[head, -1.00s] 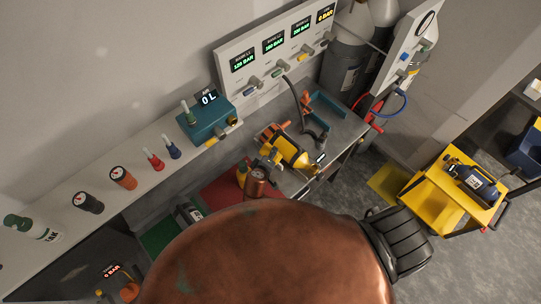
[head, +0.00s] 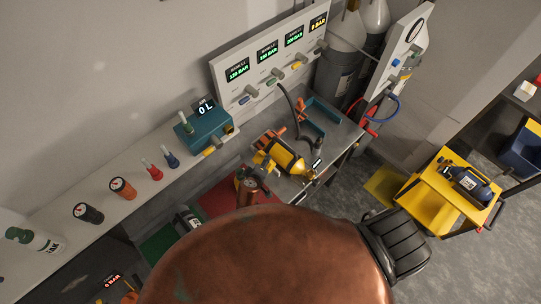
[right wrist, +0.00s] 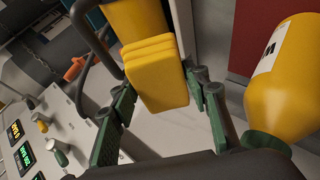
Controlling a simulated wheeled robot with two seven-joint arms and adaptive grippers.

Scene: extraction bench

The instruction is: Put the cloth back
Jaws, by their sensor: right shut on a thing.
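The cloth (right wrist: 172,88) is a folded yellow pad in the right wrist view. My right gripper (right wrist: 160,84), with green fingers, is shut on it, one finger at each side. The cloth overlaps a yellow cylinder (right wrist: 133,18) behind it; I cannot tell if they touch. In the head view, a yellow cylinder with a dark band (head: 287,157) lies on the bench, and a small yellow patch beside its left end may be the cloth. My copper arm hides most of the right gripper there. My left gripper is not in view.
A yellow bottle with a white label (right wrist: 283,75) stands close to the right finger. A gauge panel (head: 262,75) and teal box (head: 207,133) line the back. A dark hose arches over the bench (head: 335,150). A yellow cart (head: 425,190) stands right.

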